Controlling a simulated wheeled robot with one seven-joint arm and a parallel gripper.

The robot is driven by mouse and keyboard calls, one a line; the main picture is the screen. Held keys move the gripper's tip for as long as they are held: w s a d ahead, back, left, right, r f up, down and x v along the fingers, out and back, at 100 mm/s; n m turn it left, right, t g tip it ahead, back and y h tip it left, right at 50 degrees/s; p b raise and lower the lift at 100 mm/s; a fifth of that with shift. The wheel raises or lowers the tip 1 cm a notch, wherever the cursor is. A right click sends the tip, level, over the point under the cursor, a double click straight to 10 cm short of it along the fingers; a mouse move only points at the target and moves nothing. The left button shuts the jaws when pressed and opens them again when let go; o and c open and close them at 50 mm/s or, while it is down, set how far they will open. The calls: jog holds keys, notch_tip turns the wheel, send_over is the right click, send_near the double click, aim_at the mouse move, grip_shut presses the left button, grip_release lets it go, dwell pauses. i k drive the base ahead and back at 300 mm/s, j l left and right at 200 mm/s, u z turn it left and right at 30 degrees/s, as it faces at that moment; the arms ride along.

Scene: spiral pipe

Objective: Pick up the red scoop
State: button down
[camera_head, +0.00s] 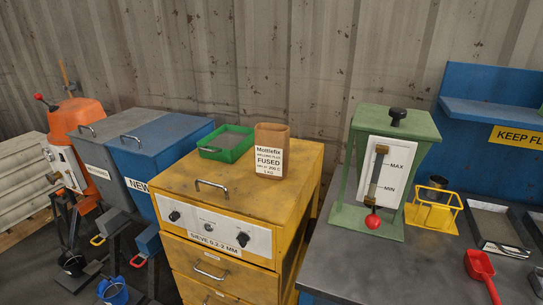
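The red scoop (480,266) lies on the dark grey bench top at the lower right of the head view. Its square cup is toward the back and its handle runs toward the front edge of the picture. It lies in front of a flat grey tray (519,251). My gripper is not in view.
A green gauge stand (350,215) with a red ball knob and a yellow wire holder (432,217) with a dark cup stand behind the scoop. A yellow drawer cabinet (177,182) carries a green tray (212,151) and a brown bag (270,150). Bench left of the scoop is clear.

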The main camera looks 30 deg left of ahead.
aim_at(479, 266)
jog(key=i+j+z, duration=0.15)
jog(key=j, duration=0.2)
jog(key=i+j+z, duration=0.2)
jog(key=j, duration=0.2)
jog(key=i+j+z, duration=0.15)
jog(key=j, duration=0.25)
jog(key=j+z, duration=0.2)
jog(key=j, duration=0.2)
jog(key=i+j+z, duration=0.15)
jog(key=j, duration=0.25)
